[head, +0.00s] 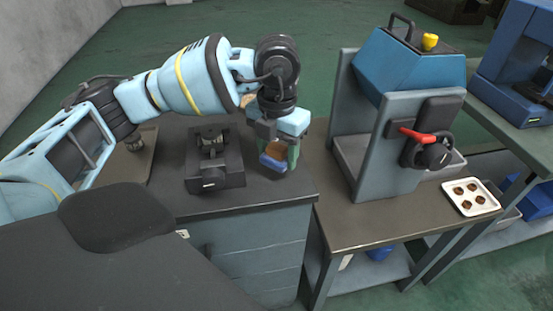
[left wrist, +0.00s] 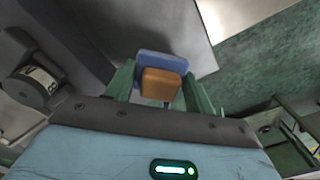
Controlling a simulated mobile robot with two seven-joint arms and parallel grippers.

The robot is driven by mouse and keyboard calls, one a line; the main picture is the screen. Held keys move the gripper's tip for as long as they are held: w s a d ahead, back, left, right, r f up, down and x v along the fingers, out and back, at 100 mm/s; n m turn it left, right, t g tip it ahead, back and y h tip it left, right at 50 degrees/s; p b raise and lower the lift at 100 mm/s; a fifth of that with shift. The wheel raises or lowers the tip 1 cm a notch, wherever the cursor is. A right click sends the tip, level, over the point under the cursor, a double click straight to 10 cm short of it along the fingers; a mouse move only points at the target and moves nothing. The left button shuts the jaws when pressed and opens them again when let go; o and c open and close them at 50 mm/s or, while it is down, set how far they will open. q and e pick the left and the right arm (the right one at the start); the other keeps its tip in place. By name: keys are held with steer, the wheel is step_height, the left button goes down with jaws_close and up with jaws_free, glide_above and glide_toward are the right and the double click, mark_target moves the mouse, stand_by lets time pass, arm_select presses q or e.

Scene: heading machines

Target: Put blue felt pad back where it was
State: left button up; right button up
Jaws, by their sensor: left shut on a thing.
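The blue felt pad (head: 272,162) is at my left gripper (head: 279,153), low over the right end of the dark bench top, close to its right edge. In the left wrist view the pad (left wrist: 162,60) shows as a blue slab with an orange-brown block (left wrist: 160,84) on it, between the green fingers. My left gripper is shut on this piece. I cannot tell whether the pad touches the bench top. My right gripper is not in view.
A black vise-like fixture (head: 213,160) stands on the bench top (head: 240,201), left of the gripper. A blue-grey machine (head: 410,65) with a red-handled lever (head: 418,134) stands to the right.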

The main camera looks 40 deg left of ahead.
mark_target(277, 162)
arm_select(q)
steer(key=shift+w+a+f, duration=0.25)
steer(key=shift+w+a, duration=0.05)
steer(key=shift+a, duration=0.05)
steer(key=shift+f, duration=1.55)
steer(key=shift+f, duration=0.15)
steer(key=o, duration=0.9)
steer(key=shift+o, duration=0.2)
step_height(277, 162, up, 12)
steer(key=shift+r+p, duration=0.2)
steer(key=shift+p, duration=0.15)
